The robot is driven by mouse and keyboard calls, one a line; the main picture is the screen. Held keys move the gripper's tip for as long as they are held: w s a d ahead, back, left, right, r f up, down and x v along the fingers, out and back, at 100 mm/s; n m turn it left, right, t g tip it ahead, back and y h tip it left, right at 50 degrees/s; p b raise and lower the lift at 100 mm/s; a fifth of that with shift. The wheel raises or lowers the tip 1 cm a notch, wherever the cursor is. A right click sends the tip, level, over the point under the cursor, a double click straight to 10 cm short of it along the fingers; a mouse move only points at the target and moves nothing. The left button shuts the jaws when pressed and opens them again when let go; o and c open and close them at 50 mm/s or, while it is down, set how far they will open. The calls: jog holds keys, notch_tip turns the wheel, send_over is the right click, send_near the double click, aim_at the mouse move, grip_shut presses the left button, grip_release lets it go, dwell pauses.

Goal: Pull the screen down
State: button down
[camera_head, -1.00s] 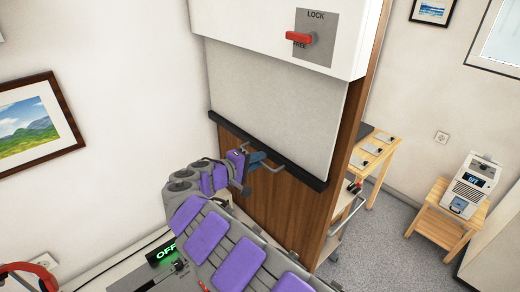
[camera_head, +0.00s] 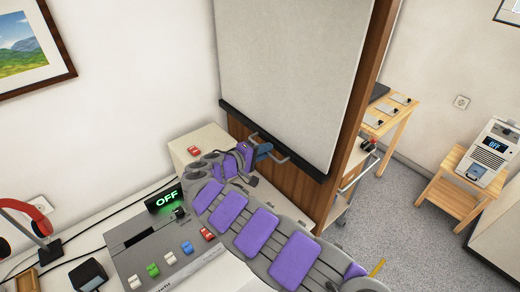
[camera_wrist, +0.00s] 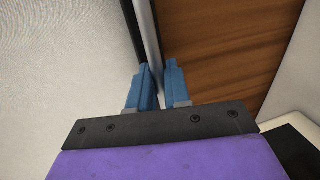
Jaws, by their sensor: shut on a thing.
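The pale grey screen (camera_head: 285,85) hangs in front of a brown wooden panel, with a black bar (camera_head: 305,167) along its bottom edge. A metal handle (camera_head: 284,158) sticks out from the bar. My gripper (camera_head: 262,151) is at the left part of this handle, with blue fingers. In the wrist view my gripper (camera_wrist: 161,85) has its two blue fingers on either side of the grey handle rod (camera_wrist: 149,45), shut on it. The screen (camera_wrist: 55,80) fills the left of that view and the wooden panel (camera_wrist: 225,55) the right.
A control desk (camera_head: 165,258) with coloured switches and a green OFF display (camera_head: 163,199) is below my arm. Red headphones (camera_head: 35,220) stand at the left. A wooden stool (camera_head: 455,195) with a device (camera_head: 490,155) stands at the right. Grey floor (camera_head: 400,215) is open between.

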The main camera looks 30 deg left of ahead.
jog(key=shift+w+d, duration=0.25)
jog(key=shift+d, duration=0.2)
jog(key=c, duration=1.4)
grip_release()
jog(key=shift+d, duration=0.15)
jog(key=shift+o, duration=0.3)
jog(key=shift+d+r, duration=0.2)
jog(key=shift+d, duration=0.05)
jog(key=shift+s+a+f, duration=0.1)
jog(key=shift+s+a, duration=0.1)
jog(key=shift+a, duration=0.3)
jog(key=p+v, duration=0.3)
jog(key=v, duration=1.4)
jog(key=shift+d, duration=0.4)
jog(key=shift+a, duration=0.15)
